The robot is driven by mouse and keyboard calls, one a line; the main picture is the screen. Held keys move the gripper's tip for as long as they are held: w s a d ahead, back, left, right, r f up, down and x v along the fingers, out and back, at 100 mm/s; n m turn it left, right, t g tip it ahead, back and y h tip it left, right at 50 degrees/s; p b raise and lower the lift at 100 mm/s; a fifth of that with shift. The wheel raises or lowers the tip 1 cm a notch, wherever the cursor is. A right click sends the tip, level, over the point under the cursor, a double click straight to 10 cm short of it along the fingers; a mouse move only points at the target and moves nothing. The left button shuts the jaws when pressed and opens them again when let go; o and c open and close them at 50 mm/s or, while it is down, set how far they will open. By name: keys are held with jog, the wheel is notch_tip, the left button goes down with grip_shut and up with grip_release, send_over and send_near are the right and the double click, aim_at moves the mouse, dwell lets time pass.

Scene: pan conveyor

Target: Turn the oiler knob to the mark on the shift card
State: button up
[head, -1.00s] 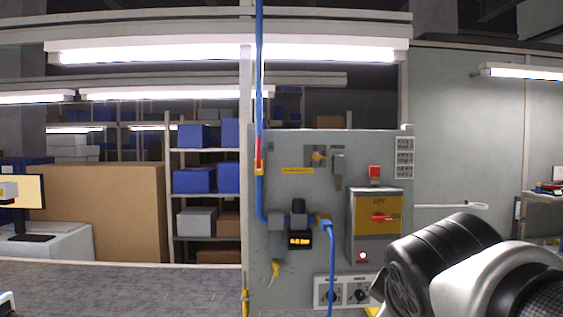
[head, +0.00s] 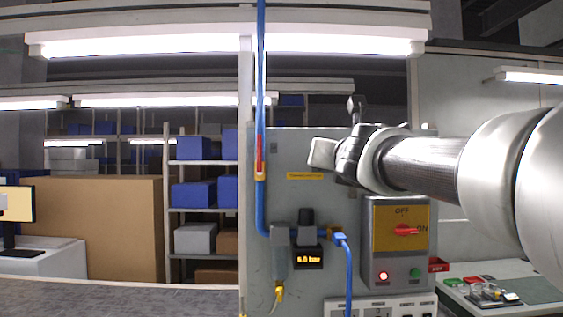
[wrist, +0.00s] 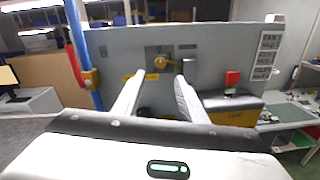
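A small yellow knob (wrist: 160,62) sits on a dark plate on the grey panel (wrist: 215,75), between and beyond my fingertips in the wrist view. I cannot read a label naming it the oiler knob. In the head view my arm hides it. My gripper (wrist: 160,75) is open, its two pale fingers apart with nothing between them. In the head view my gripper (head: 325,153) is in front of the panel's upper part, seen from the side. A white printed card (wrist: 266,50) is at the panel's upper right in the wrist view; its text is too small to read.
A grey box with a red switch (head: 405,230) is below my arm. A grey block (wrist: 187,67) is right beside the yellow knob. A bench (head: 510,285) stands right.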

jog(key=w+p, duration=0.1)
jog(key=w, duration=0.9)
jog(key=shift+w+d, duration=0.3)
grip_shut()
